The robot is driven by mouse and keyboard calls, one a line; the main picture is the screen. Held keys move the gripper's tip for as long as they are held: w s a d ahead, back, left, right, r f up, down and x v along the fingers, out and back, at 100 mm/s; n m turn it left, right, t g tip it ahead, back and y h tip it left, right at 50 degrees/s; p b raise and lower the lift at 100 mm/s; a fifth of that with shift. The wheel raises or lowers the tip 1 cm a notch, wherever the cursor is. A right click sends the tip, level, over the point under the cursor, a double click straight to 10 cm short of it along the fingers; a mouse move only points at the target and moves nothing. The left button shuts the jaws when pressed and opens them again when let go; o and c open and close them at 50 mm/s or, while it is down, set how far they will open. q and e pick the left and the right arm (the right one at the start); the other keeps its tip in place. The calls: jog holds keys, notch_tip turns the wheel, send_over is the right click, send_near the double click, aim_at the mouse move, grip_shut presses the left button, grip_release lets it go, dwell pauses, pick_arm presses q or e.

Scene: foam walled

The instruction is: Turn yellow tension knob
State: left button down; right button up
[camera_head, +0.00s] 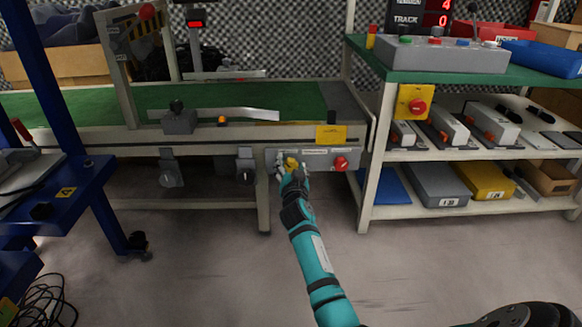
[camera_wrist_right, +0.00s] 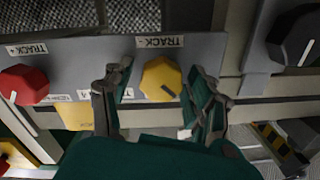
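The yellow tension knob (camera_head: 290,162) is on a grey panel (camera_head: 316,153) on the front of the conveyor frame. In the right wrist view the yellow knob (camera_wrist_right: 160,80) has a dark pointer mark at its lower right and a "TRACK -" label above it. My right gripper (camera_head: 291,171) is at the panel. In the wrist view its fingers (camera_wrist_right: 159,76) stand on either side of the knob, with a visible gap at the left finger. The right finger is close to the knob; contact cannot be told. My left gripper is not in view.
A red knob (camera_head: 341,163) sits on the same panel to the right. A dark knob (camera_wrist_right: 295,37) is on the other side in the wrist view. A green-topped shelf (camera_head: 455,79) stands right, a blue frame (camera_head: 85,172) left. The floor in front is clear.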

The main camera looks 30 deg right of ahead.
jog(key=shift+o, duration=0.2)
notch_tip(320, 180, up, 10)
dwell(0.5)
dwell(0.4)
